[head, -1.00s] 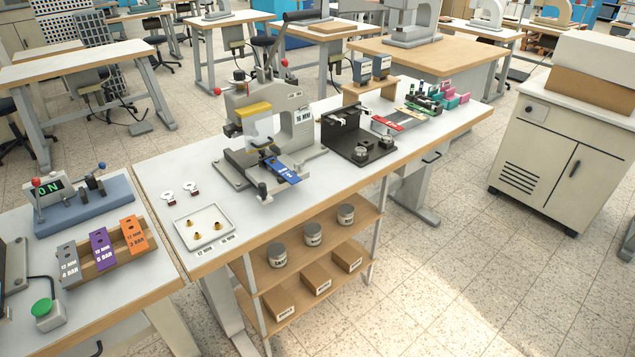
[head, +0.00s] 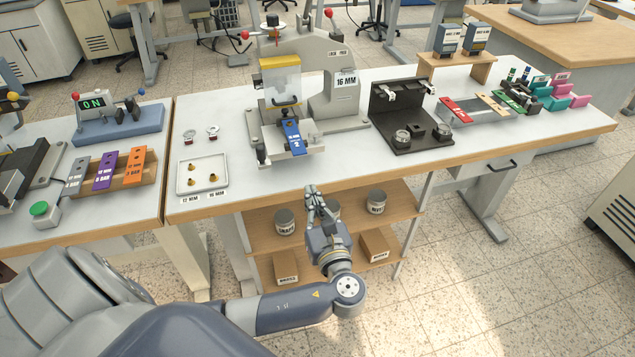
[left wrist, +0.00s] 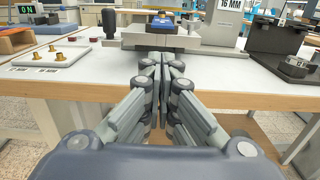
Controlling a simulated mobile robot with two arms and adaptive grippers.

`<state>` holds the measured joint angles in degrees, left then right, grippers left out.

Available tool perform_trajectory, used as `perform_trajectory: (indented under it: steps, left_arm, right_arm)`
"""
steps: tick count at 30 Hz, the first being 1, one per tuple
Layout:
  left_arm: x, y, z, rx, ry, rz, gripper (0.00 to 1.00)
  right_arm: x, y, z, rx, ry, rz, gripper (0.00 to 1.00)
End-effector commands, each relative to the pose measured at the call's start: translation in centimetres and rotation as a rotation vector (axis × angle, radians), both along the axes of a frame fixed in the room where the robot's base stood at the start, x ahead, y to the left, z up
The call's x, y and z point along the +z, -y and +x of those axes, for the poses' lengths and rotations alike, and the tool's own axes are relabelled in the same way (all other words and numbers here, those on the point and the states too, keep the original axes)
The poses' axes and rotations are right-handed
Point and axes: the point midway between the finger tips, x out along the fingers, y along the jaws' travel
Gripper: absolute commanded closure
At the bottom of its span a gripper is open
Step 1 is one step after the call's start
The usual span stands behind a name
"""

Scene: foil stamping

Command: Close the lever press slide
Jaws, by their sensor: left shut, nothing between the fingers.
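The lever press (head: 325,85) stands on the white workbench, a grey machine with a "16 MM" label and a clear guard with a yellow top. Its slide (head: 290,148) sticks out at the front and carries a blue piece (head: 292,137). The blue piece also shows at the top of the left wrist view (left wrist: 173,18), and the slide's front (left wrist: 165,40) lies straight ahead. My left gripper (head: 313,190) is shut and empty, in front of the bench edge and below the slide, apart from it. Its fingertips meet in the left wrist view (left wrist: 165,60). My right gripper is not in view.
A white tray (head: 203,188) with brass pieces lies left of the press. A black fixture (head: 420,135) stands to its right. The bench's wooden front edge (head: 225,212) is close to my left gripper. Shelves with jars (head: 284,222) and boxes (head: 375,243) are below.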

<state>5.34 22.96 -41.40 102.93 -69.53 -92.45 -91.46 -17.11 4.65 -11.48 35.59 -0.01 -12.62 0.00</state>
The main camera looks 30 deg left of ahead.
Motion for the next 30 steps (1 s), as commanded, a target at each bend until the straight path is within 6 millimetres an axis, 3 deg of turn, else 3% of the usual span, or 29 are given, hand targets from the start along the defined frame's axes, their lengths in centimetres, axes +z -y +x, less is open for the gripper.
perform_trajectory:
  steps: [6, 15, 22, 30]
  left_arm:
    - [0.2, -3.5, 2.9, 0.003, 0.001, 0.003, 1.0]
    - [0.2, -8.0, 6.8, 0.002, 0.001, 0.001, 1.0]
    - [0.0, -9.6, 8.1, 0.001, -0.001, -0.002, 1.0]
    - [-0.1, -9.8, 8.3, -0.001, 0.0, -0.004, 1.0]
  right_arm:
    - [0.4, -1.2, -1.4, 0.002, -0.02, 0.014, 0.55]
    - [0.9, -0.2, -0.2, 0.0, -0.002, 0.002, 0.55]
    - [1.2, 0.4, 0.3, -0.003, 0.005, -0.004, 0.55]
    - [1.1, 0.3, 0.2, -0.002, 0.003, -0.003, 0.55]
